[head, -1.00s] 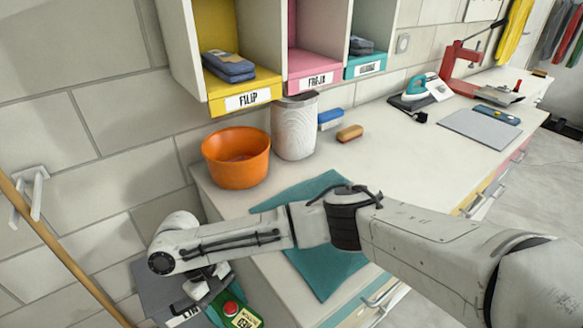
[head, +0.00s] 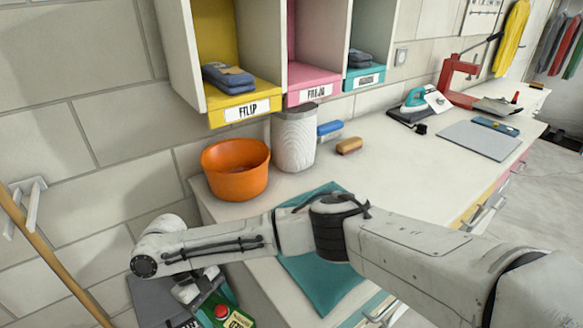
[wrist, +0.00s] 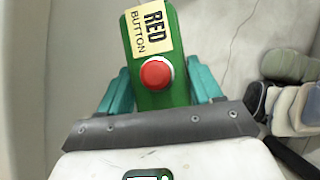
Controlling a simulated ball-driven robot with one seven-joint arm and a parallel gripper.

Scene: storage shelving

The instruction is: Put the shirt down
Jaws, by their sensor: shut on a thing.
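My gripper (head: 203,288) hangs low at the left end of the counter, beyond its front left corner. In the wrist view its two teal fingers (wrist: 160,90) stand on either side of a green box (wrist: 152,28) with a red button (wrist: 157,73) and a cream label reading "RED BUTTON". The jaws are shut on this green box, which also shows in the head view (head: 216,305). No shirt is seen in the gripper. A flat teal cloth (head: 322,285) lies on the counter, partly hidden by my arm; I cannot tell whether it is a shirt.
A grey bin (head: 150,300) stands below the gripper. The counter (head: 400,165) holds an orange bowl (head: 235,172), white canister (head: 294,140), brushes, iron (head: 416,99) and red press (head: 455,78). Cubbies with folded cloths hang above. The counter's middle is clear.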

